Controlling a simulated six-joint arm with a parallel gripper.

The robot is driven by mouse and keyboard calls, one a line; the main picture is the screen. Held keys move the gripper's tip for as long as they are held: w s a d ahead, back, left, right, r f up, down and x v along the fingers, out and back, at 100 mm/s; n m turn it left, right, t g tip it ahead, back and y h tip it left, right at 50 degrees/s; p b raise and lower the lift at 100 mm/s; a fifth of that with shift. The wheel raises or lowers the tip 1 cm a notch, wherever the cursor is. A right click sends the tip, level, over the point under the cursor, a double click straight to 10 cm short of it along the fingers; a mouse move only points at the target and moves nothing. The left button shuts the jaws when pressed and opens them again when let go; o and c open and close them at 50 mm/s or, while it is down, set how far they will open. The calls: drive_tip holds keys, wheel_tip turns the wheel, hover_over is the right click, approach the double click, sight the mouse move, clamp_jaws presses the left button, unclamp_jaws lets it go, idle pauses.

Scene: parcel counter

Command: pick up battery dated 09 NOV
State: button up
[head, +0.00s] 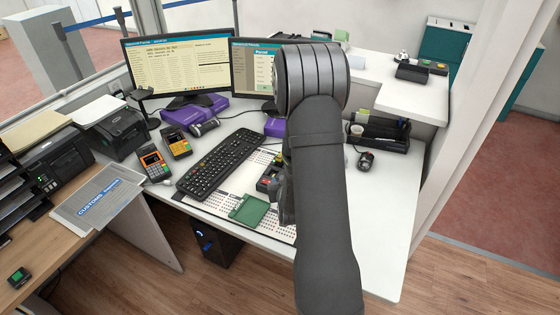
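No date reading 09 NOV is legible in the head view, so I cannot tell which item is that battery. A small cluster of dark blocks with red, yellow and green parts (269,181) lies on the white desk, right of the keyboard. They may be batteries, but they are too small to tell. My arm covers part of the desk beside them. My gripper (286,205) is mostly hidden behind my arm; only a dark edge shows, close to the cluster. Whether it is open or holds anything is hidden.
A green square pad (249,210) lies on a dotted mat in front of the cluster. A black keyboard (220,162), card terminals (153,163), purple boxes (193,110) and two monitors (178,68) stand left and behind. A mouse (366,160) and black tray (381,132) are right. The desk's right front is clear.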

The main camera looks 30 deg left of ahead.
drive_tip(key=w+a+m+g, duration=0.1)
drive_tip(key=a, duration=0.1)
drive_tip(key=w+a+r+m+g+h, duration=0.1)
drive_tip(key=w+a+g, duration=0.1)
drive_tip(key=a, duration=0.1)
drive_tip(key=w+a+g+h, duration=0.1)
drive_tip(key=w+a, duration=0.1)
drive_tip(key=a, duration=0.1)
drive_tip(key=shift+w+a+r+m, duration=0.1)
drive_tip(key=shift+a+r+m, duration=0.1)
drive_tip(key=shift+m, duration=0.2)
drive_tip(key=w+r+m+g+h, duration=0.25)
drive_tip(key=r+m+h, duration=0.2)
drive_tip(key=r, duration=0.55)
drive_tip(key=shift+h, duration=0.25)
drive_tip(key=x, duration=1.7)
drive_tip(key=shift+w+a+f, duration=0.1)
drive_tip(key=shift+w+f, duration=0.1)
drive_tip(key=shift+w, duration=0.25)
drive_tip(key=shift+c, duration=0.3)
clamp_jaws()
